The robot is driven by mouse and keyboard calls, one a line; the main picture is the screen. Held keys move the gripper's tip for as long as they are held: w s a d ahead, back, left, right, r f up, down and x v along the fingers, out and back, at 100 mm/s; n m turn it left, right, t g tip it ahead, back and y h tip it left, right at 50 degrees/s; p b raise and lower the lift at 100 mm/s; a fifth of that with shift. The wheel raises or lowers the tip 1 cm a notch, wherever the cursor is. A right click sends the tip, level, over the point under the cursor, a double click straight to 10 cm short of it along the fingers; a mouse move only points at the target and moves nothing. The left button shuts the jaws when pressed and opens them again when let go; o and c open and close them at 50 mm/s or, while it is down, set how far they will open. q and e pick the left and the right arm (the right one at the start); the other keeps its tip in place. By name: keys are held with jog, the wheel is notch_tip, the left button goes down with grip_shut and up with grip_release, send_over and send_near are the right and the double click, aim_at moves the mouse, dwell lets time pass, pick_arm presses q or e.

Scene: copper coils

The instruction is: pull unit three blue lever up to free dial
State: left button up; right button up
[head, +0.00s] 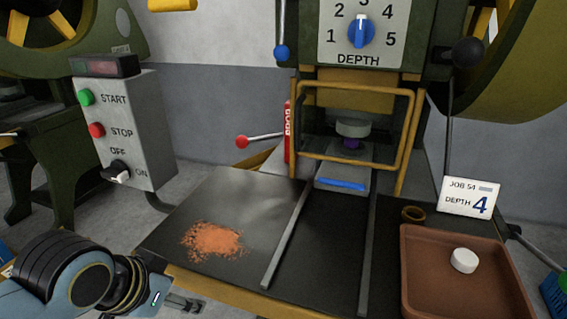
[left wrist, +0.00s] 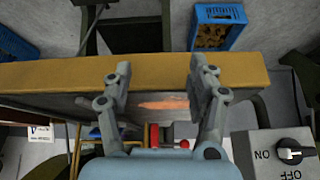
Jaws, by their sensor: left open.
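The blue lever (head: 281,52), a thin rod with a blue ball knob, hangs at the left of the depth panel. Its rod points upward out of view. The blue dial (head: 361,31) sits on the white panel numbered 1 to 5, its pointer at about 3. My left arm reaches in at the bottom left of the head view, low by the table's front edge and far below the lever. In the left wrist view my left gripper (left wrist: 157,75) is open and empty, its fingers spread near the yellow table edge. My right gripper is not in view.
A control box (head: 122,130) stands left. Copper bits (head: 212,241) lie on the table. A red-knobbed lever (head: 243,142) and a yellow guard frame (head: 297,130) sit below the panel. A brown tray (head: 413,285) with a white disc and a depth 4 card (head: 470,196) are right.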

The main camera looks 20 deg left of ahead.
pick_arm(q)
jog(key=w+r+t, duration=0.1)
jog(key=w+r, duration=0.1)
jog(key=w, duration=0.1)
jog(key=w+d+r+t, duration=0.1)
jog(key=w+r, duration=0.1)
jog(key=w, duration=0.2)
jog(key=w+r+t+h, duration=0.1)
jog(key=w+r, duration=0.1)
jog(key=w, duration=0.1)
jog(key=shift+w+d+r, duration=0.2)
jog(key=shift+w+r, duration=0.15)
jog(key=shift+w, duration=0.05)
jog(key=w+r+t, duration=0.3)
jog(key=w+r, duration=0.3)
jog(key=w, duration=0.1)
jog(key=t+h, duration=0.3)
jog(key=t, duration=0.3)
send_near(279, 46)
jog(key=shift+m, duration=0.4)
jog(key=b+x, duration=0.1)
jog(key=x, duration=0.7)
jog(key=shift+r, duration=0.1)
jog(key=shift+w+d, duration=0.15)
jog(key=shift+w, duration=0.5)
grip_shut()
